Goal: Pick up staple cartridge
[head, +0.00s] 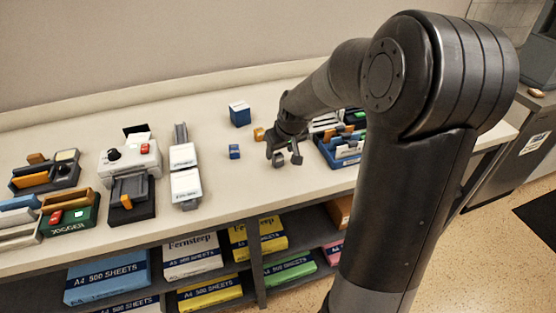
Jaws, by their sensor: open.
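My gripper (287,158) is open above the counter (225,185), right of its middle, with its fingers pointing down. I cannot tell for certain which thing is the staple cartridge. A small blue box (234,151) with pale marks lies on the counter to the left of my gripper, apart from it. A larger blue box with a white top (240,113) stands farther back. A small orange-yellow block (258,133) sits just left of my gripper's wrist. Nothing is clearly seen between the fingers. My arm hides part of the counter to the right.
A blue tray (345,158) of stationery stands right of my gripper, partly behind my arm. White-topped devices (185,180), a white machine (130,158) and other office items fill the left. Paper packs (192,258) lie on shelves below. Counter is clear around the small blue box.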

